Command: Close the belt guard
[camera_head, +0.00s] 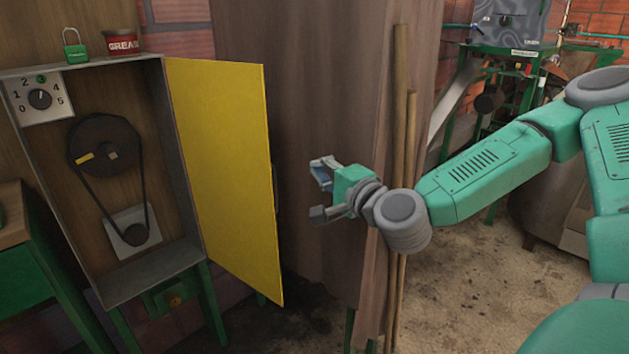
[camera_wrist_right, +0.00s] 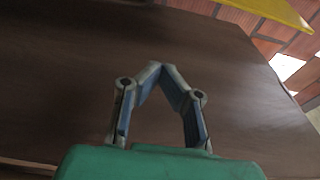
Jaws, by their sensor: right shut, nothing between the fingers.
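The belt guard (camera_head: 225,165) is a yellow door panel hinged on the right side of a grey metal box (camera_head: 185,258). It stands swung open, so the pulleys and belt (camera_head: 103,148) inside show. A small dark handle shows at its free edge. My right gripper (camera_head: 316,190) is to the right of the guard's free edge, apart from it, with its fingers pointing left. In the wrist view the right gripper (camera_wrist_right: 160,70) is shut with its fingertips together and empty. A strip of the yellow guard (camera_wrist_right: 272,12) shows at the top right there. My left gripper is out of view.
A speed dial (camera_head: 40,98) is inside the box at the top left. A green padlock (camera_head: 75,46) and a grease tin (camera_head: 121,43) stand on top. A large wooden panel (camera_head: 300,110) and poles (camera_head: 400,120) are close behind my right arm.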

